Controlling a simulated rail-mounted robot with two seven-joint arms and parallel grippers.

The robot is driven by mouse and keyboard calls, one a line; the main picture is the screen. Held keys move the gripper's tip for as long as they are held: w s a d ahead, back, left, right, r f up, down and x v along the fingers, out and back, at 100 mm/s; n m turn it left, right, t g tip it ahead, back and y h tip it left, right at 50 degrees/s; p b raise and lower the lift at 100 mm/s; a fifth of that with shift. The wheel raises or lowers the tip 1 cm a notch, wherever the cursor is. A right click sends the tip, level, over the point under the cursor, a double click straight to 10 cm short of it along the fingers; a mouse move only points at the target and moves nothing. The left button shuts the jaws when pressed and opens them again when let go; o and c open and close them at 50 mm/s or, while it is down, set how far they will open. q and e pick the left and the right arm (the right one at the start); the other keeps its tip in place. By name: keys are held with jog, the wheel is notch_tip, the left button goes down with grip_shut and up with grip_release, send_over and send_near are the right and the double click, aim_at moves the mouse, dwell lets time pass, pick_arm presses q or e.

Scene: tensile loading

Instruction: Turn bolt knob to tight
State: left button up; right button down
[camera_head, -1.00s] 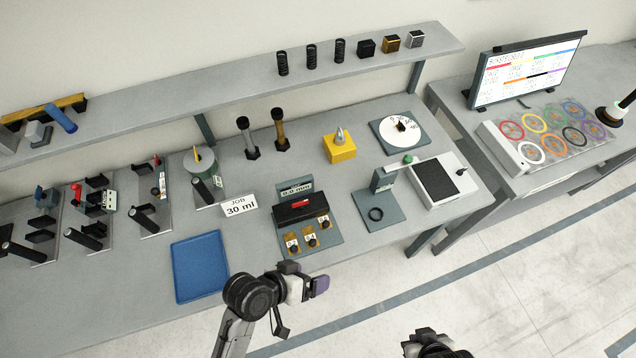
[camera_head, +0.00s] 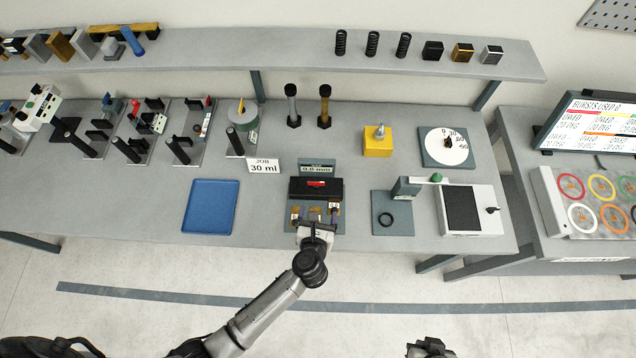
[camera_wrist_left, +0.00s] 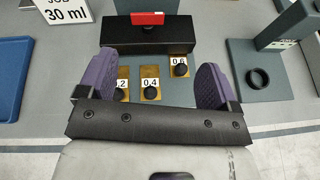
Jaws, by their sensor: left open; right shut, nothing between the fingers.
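No part is labelled as the bolt knob, and I cannot tell which one it is. My left gripper (camera_head: 316,212) is open above the front of a grey fixture (camera_wrist_left: 215,125). The fixture bears small black knobs on brass plates: the 0.4 knob (camera_wrist_left: 151,93), the 0.6 knob (camera_wrist_left: 181,70) and the 0.2 knob (camera_wrist_left: 122,94). In the left wrist view these show between the purple fingers, the 0.2 knob close to the left one. Nothing is gripped. Behind them is a black block (camera_head: 300,188) with a red piece (camera_head: 317,184). My right gripper (camera_head: 430,347) is only partly visible at the bottom edge.
A blue tray (camera_head: 210,206) lies left of the fixture. A grey stand with a black ring (camera_head: 386,219) and a black-topped pad (camera_head: 462,209) are to the right. A yellow block (camera_head: 378,146), dial (camera_head: 445,148) and two upright bolts (camera_head: 324,106) stand behind.

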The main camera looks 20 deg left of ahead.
aim_at(316, 183)
pick_arm(q)
jog(key=w+a+f, duration=0.1)
jog(key=w, duration=0.2)
jog(key=w+a+f+n, duration=0.1)
jog(key=w+a+f, duration=0.1)
jog(key=w, duration=0.2)
jog(key=w+a+f+n+y, duration=0.1)
jog(key=w+f, duration=0.1)
jog(key=w, duration=0.1)
jog(key=shift+w+a+g, duration=0.15)
jog(key=shift+a+g, duration=0.1)
jog(key=shift+g, duration=0.05)
jog(key=shift+x, duration=0.85)
jog(key=shift+c, duration=0.4)
